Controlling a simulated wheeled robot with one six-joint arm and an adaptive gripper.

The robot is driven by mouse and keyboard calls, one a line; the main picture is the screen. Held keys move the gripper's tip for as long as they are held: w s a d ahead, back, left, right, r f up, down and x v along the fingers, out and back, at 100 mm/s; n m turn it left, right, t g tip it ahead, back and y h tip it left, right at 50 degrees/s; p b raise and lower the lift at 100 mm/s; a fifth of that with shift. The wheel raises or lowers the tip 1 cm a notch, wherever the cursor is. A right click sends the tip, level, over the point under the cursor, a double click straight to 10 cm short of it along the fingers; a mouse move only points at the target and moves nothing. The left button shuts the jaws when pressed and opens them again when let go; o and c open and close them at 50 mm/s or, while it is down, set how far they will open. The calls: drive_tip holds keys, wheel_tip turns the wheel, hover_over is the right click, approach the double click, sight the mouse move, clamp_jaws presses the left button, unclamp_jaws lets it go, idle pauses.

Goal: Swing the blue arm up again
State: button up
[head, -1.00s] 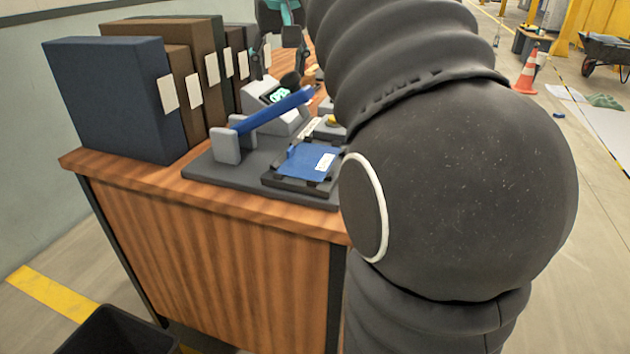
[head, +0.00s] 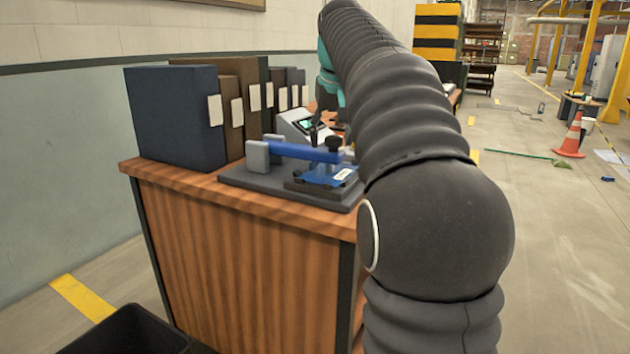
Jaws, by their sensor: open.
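The blue arm (head: 302,152) is hinged at a pair of grey posts (head: 262,156) on a dark grey base (head: 245,178). It lies low and nearly level, with a black knob (head: 333,144) at its right end. Beneath that end is a dark holder with a blue sheet (head: 326,175) bearing a white label. My gripper (head: 329,120) is open, just behind and above the knob. It is partly hidden by my own arm, and I cannot tell whether it touches the knob.
Several dark binders (head: 178,118) stand at the left of the wooden desk (head: 240,260). A grey device with a lit screen (head: 300,124) is behind the blue arm. A black bin (head: 130,332) stands on the floor at lower left. An orange cone (head: 570,135) is far right.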

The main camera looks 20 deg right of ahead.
drive_tip(key=p+v, duration=0.5)
drive_tip(key=v, duration=0.9)
drive_tip(key=s+a+f+n+p, duration=0.1)
drive_tip(key=s+a+f+p, duration=0.2)
drive_tip(key=s+a+f, duration=0.6)
wheel_tip(320, 180, down, 2)
drive_tip(key=shift+s+a+f+n+t+y, duration=0.15)
drive_tip(key=shift+s+a+n+t+y, duration=0.2)
drive_tip(key=shift+s, duration=0.35)
drive_tip(key=shift+d, duration=0.1)
